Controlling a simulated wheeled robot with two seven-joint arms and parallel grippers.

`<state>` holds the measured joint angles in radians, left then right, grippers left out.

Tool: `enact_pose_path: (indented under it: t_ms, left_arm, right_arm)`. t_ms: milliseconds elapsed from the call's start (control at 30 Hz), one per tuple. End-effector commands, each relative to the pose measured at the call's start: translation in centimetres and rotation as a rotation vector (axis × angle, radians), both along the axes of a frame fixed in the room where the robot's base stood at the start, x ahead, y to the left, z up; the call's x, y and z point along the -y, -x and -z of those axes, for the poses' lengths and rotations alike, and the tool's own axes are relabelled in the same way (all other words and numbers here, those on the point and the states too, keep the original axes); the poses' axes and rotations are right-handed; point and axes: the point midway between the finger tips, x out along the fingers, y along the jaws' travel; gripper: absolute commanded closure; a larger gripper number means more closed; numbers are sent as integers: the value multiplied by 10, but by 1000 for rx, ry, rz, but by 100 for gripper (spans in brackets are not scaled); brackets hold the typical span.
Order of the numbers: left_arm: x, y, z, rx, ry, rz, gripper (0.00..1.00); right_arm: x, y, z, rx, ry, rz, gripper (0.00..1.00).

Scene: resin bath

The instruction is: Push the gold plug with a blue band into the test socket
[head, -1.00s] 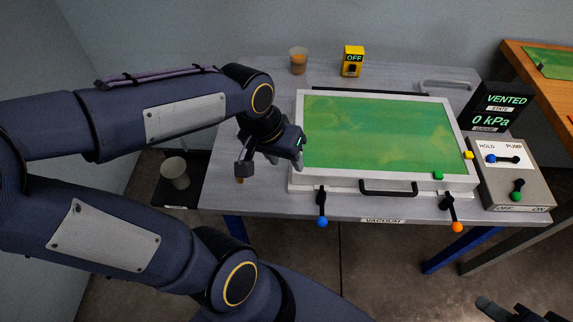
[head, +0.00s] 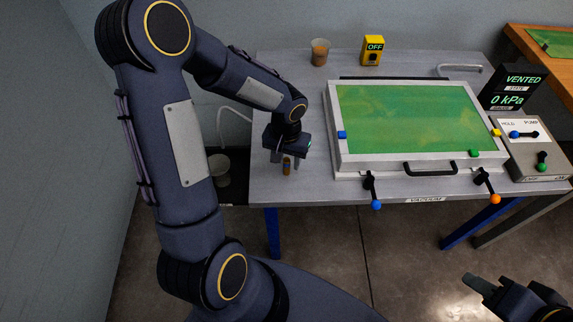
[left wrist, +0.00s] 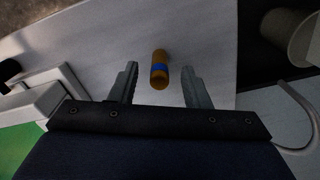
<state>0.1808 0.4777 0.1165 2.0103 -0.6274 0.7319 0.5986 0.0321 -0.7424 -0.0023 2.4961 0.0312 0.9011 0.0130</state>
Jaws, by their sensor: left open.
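The gold plug with a blue band (head: 287,168) is at the left end of the grey table, near its front edge. It also shows in the left wrist view (left wrist: 159,72), between the two fingers in the picture, with a gap on each side. My left gripper (head: 286,158) is open and points down over the plug. Whether the plug is level with the fingertips or lower, I cannot tell. My right gripper (head: 490,288) is partly in view at the bottom right, away from the table. I cannot pick out the test socket.
The white-framed chamber with a green window (head: 415,118) fills the table's middle, with levers and a handle in front. A cup (head: 320,52) and a yellow OFF box (head: 373,50) stand behind. A control box (head: 532,150) is at right. A container (head: 219,170) sits left, lower.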

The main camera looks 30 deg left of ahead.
Motion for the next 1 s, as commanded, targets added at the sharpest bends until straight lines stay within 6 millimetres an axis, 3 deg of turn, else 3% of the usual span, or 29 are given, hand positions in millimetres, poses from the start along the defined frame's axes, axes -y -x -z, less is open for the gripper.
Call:
enact_pose_path:
  t_ms: [133, 367, 700, 1000]
  left_arm:
    - [0, 0, 14, -1, 0, 0, 57]
    - [0, 0, 14, 1, 1, -1, 57]
    - [0, 0, 14, 1, 1, -1, 100]
    - [0, 0, 13, 2, 1, -1, 100]
  right_arm:
    - [0, 0, 0, 0, 0, 0, 64]
    - [0, 0, 1, 0, 0, 0, 64]
    - [0, 0, 1, 0, 0, 0, 64]
    - [0, 0, 0, 0, 0, 0, 64]
